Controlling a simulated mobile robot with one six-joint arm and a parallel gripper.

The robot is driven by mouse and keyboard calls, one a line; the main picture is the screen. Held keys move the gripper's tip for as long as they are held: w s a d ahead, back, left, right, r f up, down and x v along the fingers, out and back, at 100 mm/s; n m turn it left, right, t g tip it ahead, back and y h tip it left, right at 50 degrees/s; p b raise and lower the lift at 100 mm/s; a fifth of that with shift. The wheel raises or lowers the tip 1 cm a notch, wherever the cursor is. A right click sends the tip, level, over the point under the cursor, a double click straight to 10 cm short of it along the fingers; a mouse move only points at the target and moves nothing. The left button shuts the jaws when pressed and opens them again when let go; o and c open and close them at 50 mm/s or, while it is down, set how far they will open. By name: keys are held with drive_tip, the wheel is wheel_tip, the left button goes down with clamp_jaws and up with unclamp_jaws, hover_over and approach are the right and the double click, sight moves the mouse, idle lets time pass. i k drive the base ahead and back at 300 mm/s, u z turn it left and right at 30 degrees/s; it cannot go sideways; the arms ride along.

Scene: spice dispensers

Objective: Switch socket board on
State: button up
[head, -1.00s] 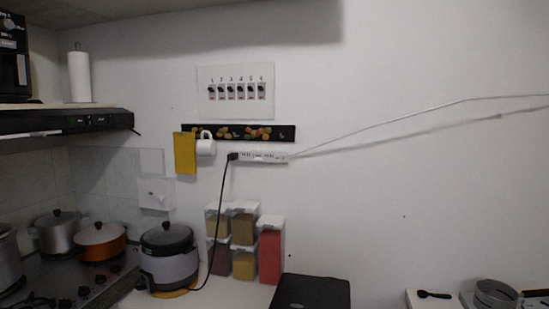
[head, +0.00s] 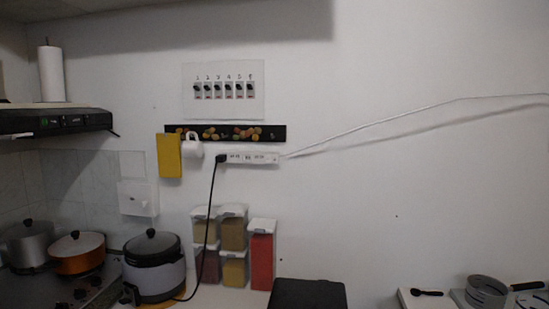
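The white socket board (head: 247,157) is a narrow horizontal strip on the wall, below a dark decorated rail. A black plug (head: 221,158) sits in its left end, and its black cord hangs down toward the rice cooker. A white cable leaves its right end and runs up to the right. The board's switch is too small to make out, so I cannot tell its state. My gripper is not in view.
A panel of several numbered switches (head: 224,90) is above the rail. Spice dispensers (head: 233,235), a rice cooker (head: 153,268) and a black box (head: 307,294) stand on the counter below. The wall to the right is mostly clear.

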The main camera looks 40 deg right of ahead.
sight(269, 159)
drive_tip(key=u, duration=0.75)
drive_tip(key=k, duration=0.1)
drive_tip(key=z, duration=1.8)
drive_tip(key=k, duration=0.95)
drive_tip(key=u, duration=0.15)
drive_tip(key=i, duration=0.85)
drive_tip(key=z, duration=0.05)
